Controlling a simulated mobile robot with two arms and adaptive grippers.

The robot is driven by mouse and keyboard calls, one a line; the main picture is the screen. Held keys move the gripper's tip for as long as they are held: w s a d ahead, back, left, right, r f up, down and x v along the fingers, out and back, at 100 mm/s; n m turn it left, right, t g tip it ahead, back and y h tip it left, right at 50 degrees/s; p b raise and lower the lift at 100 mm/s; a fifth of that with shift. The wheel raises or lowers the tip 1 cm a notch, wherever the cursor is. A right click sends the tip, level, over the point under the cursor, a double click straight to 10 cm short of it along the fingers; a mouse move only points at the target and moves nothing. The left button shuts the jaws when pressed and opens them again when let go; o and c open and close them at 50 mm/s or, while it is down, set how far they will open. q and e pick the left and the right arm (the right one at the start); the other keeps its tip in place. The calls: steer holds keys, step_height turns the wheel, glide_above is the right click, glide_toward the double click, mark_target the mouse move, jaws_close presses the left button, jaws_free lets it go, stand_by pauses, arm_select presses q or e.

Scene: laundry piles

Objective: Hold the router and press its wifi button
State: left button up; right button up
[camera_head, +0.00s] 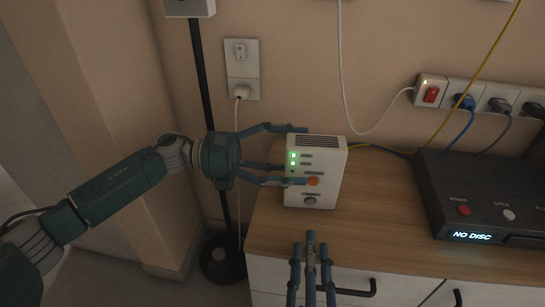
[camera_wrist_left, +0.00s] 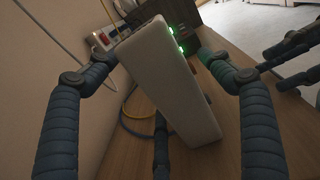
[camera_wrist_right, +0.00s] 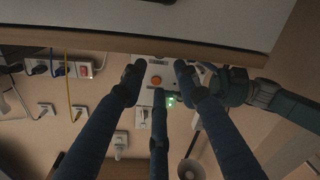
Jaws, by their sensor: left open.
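The white router (camera_head: 328,165) stands upright at the left end of the wooden top. Its front has lit green lights, an orange button (camera_head: 313,181) and a grey round button (camera_head: 310,200); the small labels are unreadable. My left gripper (camera_head: 302,155) is open at the router's left side, with fingers reaching behind and across the front; contact is unclear. The router (camera_wrist_left: 172,85) also shows between those fingers in the left wrist view. My right gripper (camera_head: 311,250) is in front of and below the router, fingers partly together and apparently empty. The orange button also shows beyond them in the right wrist view (camera_wrist_right: 156,80).
A black disc player (camera_head: 470,200) stands at the right on the wooden cabinet top (camera_head: 385,215). A power strip (camera_head: 455,88) with plugs and cables is on the wall. A wall outlet (camera_head: 241,65) and black pole (camera_head: 200,75) are at the left. Dark drawer handles project from the cabinet front.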

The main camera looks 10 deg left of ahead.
mark_target(313, 161)
arm_select(q)
steer(key=shift+w+d, duration=0.1)
steer(key=shift+d, duration=1.85)
steer(key=c, duration=1.4)
steer(key=shift+c, duration=0.5)
arm_select(e)
jaws_close()
